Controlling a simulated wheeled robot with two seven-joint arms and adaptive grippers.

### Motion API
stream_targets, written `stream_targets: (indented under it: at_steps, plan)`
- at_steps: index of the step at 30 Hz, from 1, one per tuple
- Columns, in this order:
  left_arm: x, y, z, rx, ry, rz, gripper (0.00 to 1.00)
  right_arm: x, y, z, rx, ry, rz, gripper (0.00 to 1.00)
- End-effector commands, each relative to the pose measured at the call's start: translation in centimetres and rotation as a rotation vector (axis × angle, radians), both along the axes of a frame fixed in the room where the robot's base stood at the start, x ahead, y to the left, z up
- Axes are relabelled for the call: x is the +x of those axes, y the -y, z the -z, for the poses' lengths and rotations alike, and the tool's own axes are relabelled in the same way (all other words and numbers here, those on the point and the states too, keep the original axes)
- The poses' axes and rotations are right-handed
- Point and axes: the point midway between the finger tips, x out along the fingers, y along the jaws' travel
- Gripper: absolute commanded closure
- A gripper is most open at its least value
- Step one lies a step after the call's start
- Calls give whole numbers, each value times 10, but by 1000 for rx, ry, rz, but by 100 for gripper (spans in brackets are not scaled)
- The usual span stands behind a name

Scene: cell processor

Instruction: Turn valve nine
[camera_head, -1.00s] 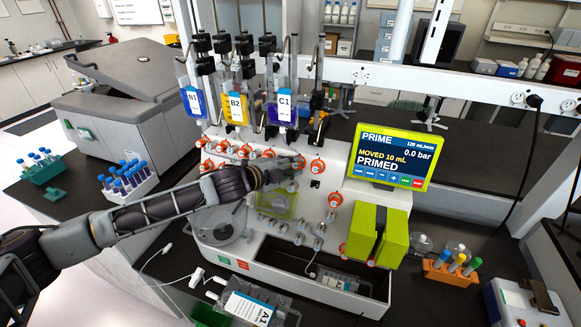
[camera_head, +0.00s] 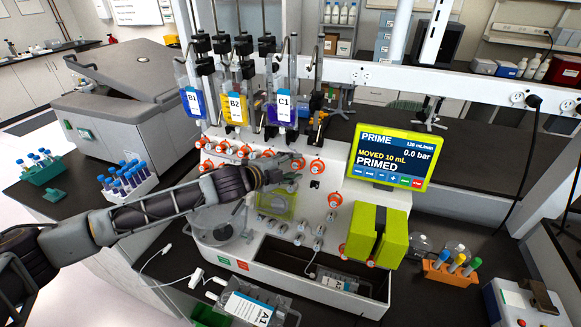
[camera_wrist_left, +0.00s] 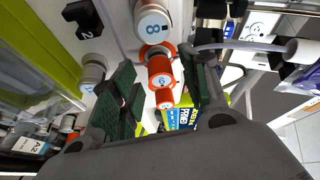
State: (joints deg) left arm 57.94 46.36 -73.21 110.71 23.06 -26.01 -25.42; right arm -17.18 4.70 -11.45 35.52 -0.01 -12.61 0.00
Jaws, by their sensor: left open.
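The cell processor's white panel (camera_head: 327,160) carries rows of valves with red-orange rings. My left gripper (camera_head: 288,172) is up against the middle of this panel in the head view and hides some valves behind it. In the left wrist view my left gripper (camera_wrist_left: 162,70) is open, with one dark finger on each side of a red-orange valve (camera_wrist_left: 160,72). The valve's number is too small to read for sure. A white valve cap marked 8 (camera_wrist_left: 152,22) is just above it. I cannot tell whether the fingers touch the valve. My right gripper is not in view.
Bags labelled B1 (camera_head: 192,103), B2 (camera_head: 236,108) and C1 (camera_head: 285,110) hang above the valves. A green-framed screen (camera_head: 390,153) reads PRIMED. A bag labelled A1 (camera_head: 248,308) lies at the front. An orange tube rack (camera_head: 450,272) stands at the right.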

Motion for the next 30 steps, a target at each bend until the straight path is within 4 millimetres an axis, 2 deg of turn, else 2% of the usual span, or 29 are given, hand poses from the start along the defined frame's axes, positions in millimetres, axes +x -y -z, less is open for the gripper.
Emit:
stream_targets:
  at_steps: [11, 30]
  plan:
    - [-5, -6, -2, 0, -1, -1, 55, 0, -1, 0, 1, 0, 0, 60]
    - [-44, -40, -18, 0, -1, -1, 55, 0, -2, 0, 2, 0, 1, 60]
